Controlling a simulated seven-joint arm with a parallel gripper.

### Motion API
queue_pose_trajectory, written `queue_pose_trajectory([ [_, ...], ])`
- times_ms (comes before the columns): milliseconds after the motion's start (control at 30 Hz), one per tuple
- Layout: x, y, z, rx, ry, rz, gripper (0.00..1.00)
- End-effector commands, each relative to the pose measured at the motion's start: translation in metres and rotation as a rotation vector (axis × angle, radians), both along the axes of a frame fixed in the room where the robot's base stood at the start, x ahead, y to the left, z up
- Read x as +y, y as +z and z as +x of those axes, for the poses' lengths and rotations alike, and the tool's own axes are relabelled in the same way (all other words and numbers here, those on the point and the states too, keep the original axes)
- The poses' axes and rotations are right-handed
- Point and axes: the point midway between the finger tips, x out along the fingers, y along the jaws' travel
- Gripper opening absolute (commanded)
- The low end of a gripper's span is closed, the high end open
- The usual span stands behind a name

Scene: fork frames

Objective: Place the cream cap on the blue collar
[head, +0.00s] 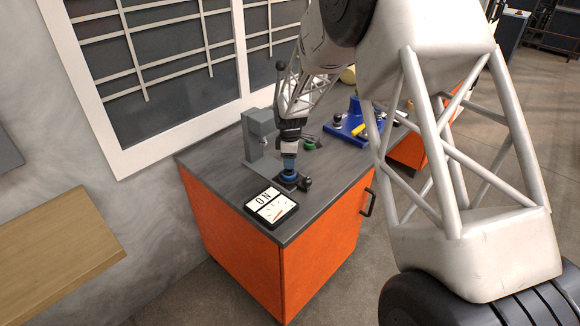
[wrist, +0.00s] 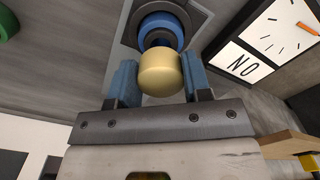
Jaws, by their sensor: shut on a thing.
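The cream cap (wrist: 160,74) is a short, smooth cylinder between the blue finger pads of my gripper (wrist: 161,80) in the wrist view. My gripper is shut on it. In the head view my gripper (head: 289,163) points down close over the blue collar (head: 287,177) on the grey bench top. The cap cannot be made out there. Whether cap and collar touch cannot be told.
A black-framed "ON" panel (head: 271,207) lies at the bench's front corner, near the collar. A grey upright fixture (head: 257,137) stands to the left. A green round part (head: 309,144) and a blue tray (head: 349,127) with small items sit further back.

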Motion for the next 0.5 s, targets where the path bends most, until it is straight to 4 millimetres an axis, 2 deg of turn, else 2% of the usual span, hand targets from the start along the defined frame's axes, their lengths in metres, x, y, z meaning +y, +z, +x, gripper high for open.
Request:
queue_pose_trajectory([
  [300,0.000,-0.030,0.000,0.002,0.000,0.000,0.17],
  [500,0.000,-0.032,0.000,0.000,0.000,0.000,0.17],
])
